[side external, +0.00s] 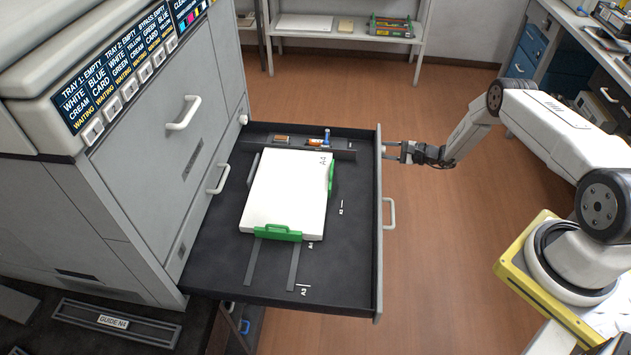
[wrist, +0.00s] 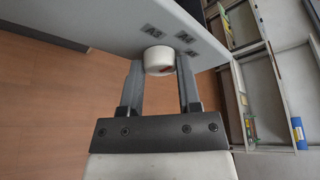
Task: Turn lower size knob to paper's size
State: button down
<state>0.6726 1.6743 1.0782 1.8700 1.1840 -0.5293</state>
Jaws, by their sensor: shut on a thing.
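The lower tray (side external: 230,272) is pulled out of the grey machine. A white paper stack (side external: 287,195) marked A4 lies in it, with green guides (side external: 278,233) at its edges. The lower size knob (wrist: 158,60) is a white round knob with a small red mark, on the tray's front panel. Size labels (wrist: 152,31) stand beside it; A3 and A4 can be read, a third is unclear. My gripper (side external: 392,151) reaches the panel from the right; in the wrist view its two fingers (wrist: 159,68) are shut on the knob, one on each side.
Another white knob (side external: 243,119) sits on the machine near the tray's back corner. The tray handle (side external: 389,213) sticks out near my gripper. A shelf (side external: 345,35) stands at the back. The floor (side external: 440,240) between tray and arm base is clear.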

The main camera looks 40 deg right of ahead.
jog(key=shift+c, duration=1.5)
grip_release()
jog(key=shift+s, duration=0.1)
jog(key=v, duration=0.7)
jog(key=shift+s+d, duration=0.2)
jog(key=shift+s, duration=0.05)
jog(key=shift+r, duration=0.15)
